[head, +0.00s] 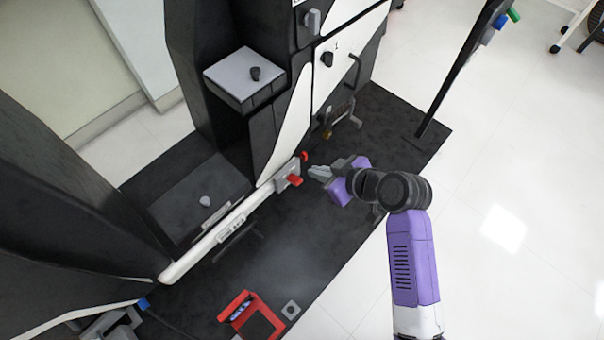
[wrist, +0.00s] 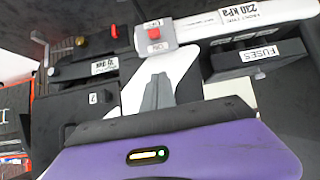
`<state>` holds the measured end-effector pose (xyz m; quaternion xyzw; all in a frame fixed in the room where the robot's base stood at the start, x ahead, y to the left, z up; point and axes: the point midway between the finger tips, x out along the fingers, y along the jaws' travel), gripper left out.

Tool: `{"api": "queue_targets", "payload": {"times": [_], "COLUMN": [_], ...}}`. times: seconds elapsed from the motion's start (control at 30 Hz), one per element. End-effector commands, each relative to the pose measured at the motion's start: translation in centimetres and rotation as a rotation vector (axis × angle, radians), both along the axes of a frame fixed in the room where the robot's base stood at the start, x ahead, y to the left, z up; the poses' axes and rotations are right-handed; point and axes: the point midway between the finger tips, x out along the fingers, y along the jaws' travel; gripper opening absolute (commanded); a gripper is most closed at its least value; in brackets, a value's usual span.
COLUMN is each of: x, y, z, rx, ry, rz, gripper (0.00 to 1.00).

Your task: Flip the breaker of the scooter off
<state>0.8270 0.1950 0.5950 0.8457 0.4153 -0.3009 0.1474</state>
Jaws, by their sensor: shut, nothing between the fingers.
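A small grey box with a red switch (head: 294,181), which looks like the breaker, sits at the end of a white bar on the dark chassis. In the wrist view the red switch (wrist: 154,33) shows on the grey box (wrist: 166,44), beyond my fingertips. My gripper (head: 314,172) is shut and empty, just right of the red switch in the head view, with a small gap. In the wrist view my gripper (wrist: 158,78) has its fingers together, pointing up the picture toward the box. I cannot tell which way the switch is set.
A red knob (wrist: 113,31) sits close to the grey box. A dark box marked FUSES (wrist: 258,58) lies to its right in the wrist view. A grey-topped block (head: 243,75) and a thin dark post (head: 460,75) stand behind. A red tray (head: 250,315) lies in front.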

Motion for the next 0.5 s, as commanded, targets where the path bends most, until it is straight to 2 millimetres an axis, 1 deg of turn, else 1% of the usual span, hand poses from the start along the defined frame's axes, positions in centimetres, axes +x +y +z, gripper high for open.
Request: {"api": "queue_targets", "payload": {"times": [0.3, 0.43, 0.5], "x": [0.2, 0.7, 1.2], "y": [0.1, 0.9, 1.6], "z": [-0.2, -1.0, -1.8], "rx": [0.000, 0.000, 0.000], "ry": [-0.001, -0.001, 0.000], "rz": [-0.003, -0.002, -0.001], "gripper": [0.00, 0.00, 0.00]}}
